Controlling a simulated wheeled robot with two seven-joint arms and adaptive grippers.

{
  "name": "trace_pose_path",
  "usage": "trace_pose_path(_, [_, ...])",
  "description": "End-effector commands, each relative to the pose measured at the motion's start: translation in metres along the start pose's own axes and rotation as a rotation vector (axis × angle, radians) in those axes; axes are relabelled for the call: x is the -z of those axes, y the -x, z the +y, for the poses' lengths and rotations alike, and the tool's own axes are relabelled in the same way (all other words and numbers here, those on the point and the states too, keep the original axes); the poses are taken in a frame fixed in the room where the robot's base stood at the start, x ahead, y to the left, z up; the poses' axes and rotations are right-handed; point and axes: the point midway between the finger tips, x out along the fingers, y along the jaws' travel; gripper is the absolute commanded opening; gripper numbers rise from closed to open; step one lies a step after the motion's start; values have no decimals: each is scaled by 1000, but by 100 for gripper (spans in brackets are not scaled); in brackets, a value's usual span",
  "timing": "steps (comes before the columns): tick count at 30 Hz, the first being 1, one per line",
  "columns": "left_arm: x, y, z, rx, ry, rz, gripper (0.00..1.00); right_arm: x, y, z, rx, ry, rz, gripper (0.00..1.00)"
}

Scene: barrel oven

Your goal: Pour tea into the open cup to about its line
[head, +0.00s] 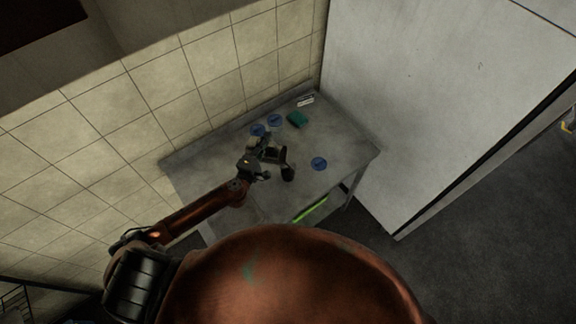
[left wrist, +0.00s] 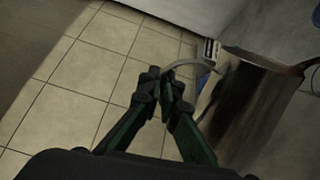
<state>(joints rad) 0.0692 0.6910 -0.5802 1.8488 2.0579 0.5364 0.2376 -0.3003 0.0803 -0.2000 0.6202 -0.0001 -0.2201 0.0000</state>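My left gripper (head: 272,156) is over the table in the head view. In the left wrist view its two dark fingers (left wrist: 170,86) are close together on the curved grey handle (left wrist: 188,65) of a metal pot (left wrist: 245,105). The pot looks tilted in that view; in the head view it is small and dark (head: 288,173), just right of the gripper. Three round blue things stand on the table: two side by side behind the gripper (head: 258,130) (head: 275,120), and one alone to the right (head: 319,163). I cannot tell which is the open cup, nor see any line or tea. My right gripper is out of view.
The grey table (head: 345,150) stands against a tiled wall, with a tall pale panel (head: 420,90) at its right. A green block (head: 297,118) and a small white item (head: 306,99) lie at the back. A bright green strip (head: 310,209) is at the front edge.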

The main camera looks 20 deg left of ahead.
Motion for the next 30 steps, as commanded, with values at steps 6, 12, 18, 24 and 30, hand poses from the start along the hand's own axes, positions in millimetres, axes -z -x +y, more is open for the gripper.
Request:
trace_pose_path(6, [-1, 0, 2, -2, -11, 0, 0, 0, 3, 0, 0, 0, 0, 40])
trace_pose_path(12, [-2, 0, 3, -2, -21, 0, 0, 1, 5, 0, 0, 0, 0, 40])
trace_pose_path(18, [-3, 0, 3, -2, -29, 0, 0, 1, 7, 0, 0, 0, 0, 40])
trace_pose_path(24, [-4, 0, 4, -2, -38, 0, 0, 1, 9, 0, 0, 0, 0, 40])
trace_pose_path(30, [-6, 0, 4, -2, -47, 0, 0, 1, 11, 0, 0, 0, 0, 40])
